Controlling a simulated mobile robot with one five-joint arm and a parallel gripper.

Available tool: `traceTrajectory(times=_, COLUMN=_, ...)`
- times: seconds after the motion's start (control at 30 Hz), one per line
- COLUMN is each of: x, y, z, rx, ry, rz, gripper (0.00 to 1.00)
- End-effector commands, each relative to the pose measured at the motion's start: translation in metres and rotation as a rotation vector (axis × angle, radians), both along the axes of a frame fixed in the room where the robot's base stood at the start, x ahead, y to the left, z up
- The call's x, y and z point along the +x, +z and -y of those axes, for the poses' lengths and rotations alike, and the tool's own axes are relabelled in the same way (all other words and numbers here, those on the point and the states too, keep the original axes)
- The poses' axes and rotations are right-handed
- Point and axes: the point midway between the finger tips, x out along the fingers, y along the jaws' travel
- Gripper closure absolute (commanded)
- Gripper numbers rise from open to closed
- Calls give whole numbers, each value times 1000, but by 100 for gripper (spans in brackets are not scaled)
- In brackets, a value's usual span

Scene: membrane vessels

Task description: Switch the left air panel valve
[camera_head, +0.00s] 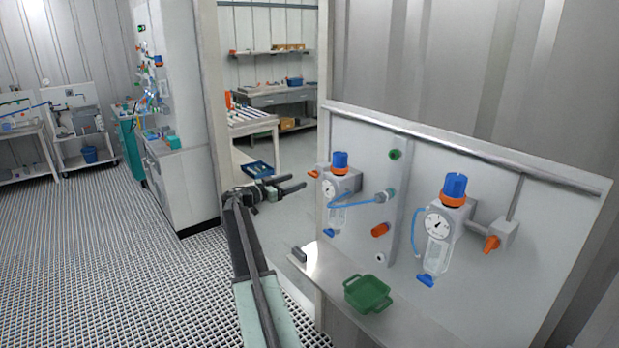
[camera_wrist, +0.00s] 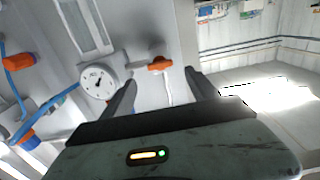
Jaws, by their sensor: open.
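The air panel (camera_head: 420,150) stands at the right in the head view. Its left valve has an orange handle (camera_head: 313,173) at the panel's left edge, beside the left regulator (camera_head: 340,186) with its blue knob. My gripper (camera_head: 303,181) is open and empty, just left of this handle. In the wrist view the orange handle (camera_wrist: 160,65) lies ahead, between the directions of my two fingers (camera_wrist: 160,78). It looks roughly level and I see no finger touching it. A round gauge (camera_wrist: 97,82) is left of it.
A second regulator (camera_head: 438,225) and orange valve (camera_head: 492,243) are on the panel's right. An orange fitting (camera_head: 381,230) and blue hose sit between. A green basket (camera_head: 368,294) stands on the shelf below. A white cabinet (camera_head: 188,150) is at the left; grated floor (camera_head: 90,260) is open.

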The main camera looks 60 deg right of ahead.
Motion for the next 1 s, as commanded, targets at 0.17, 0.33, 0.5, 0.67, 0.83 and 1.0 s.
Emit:
traceTrajectory(times=0.17, x=-8, y=0, z=23, rx=1, ry=-4, rz=-1, gripper=31)
traceTrajectory(times=0.33, x=-18, y=-1, z=54, rx=3, ry=-3, rz=-1, gripper=31)
traceTrajectory(times=0.5, x=-24, y=-1, z=70, rx=3, ry=-2, rz=-1, gripper=31)
traceTrajectory(times=0.67, x=-24, y=-1, z=71, rx=3, ry=-2, rz=-1, gripper=31)
traceTrajectory(times=0.83, x=-24, y=-1, z=70, rx=3, ry=-2, rz=-1, gripper=67)
traceTrajectory(times=1.0, x=-26, y=-1, z=74, rx=4, ry=-4, rz=-2, gripper=93)
